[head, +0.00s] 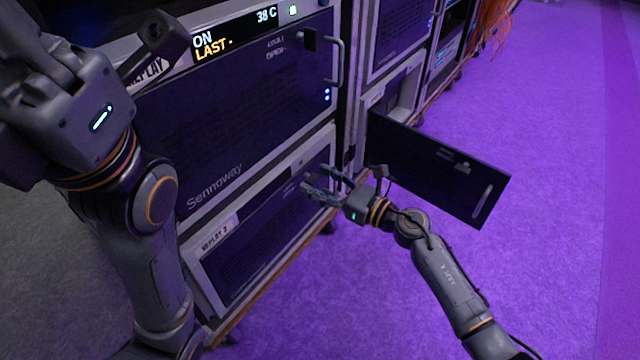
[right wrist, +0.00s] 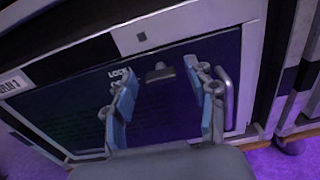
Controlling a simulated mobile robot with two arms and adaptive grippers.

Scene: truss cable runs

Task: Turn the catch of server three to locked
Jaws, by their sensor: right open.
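The lower server (head: 250,245) is a dark front panel in a grey frame, with a white label ending in 3 (head: 218,234). In the right wrist view its panel (right wrist: 65,115) bears the word LOCK, with the dark catch (right wrist: 160,73) beside it and a grey handle (right wrist: 228,100) to the right. The catch looks roughly crosswise; I cannot tell its setting. My right gripper (head: 325,186) is open and empty in front of the panel's upper right. In the wrist view its fingers (right wrist: 162,105) stand apart below and either side of the catch.
A server marked Sennoway (head: 230,110) sits above, with a lit display (head: 240,35) and its own handle (head: 336,60). An open dark door (head: 430,165) sticks out from the neighbouring rack, close beyond my right wrist. The purple floor (head: 540,110) at right is clear.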

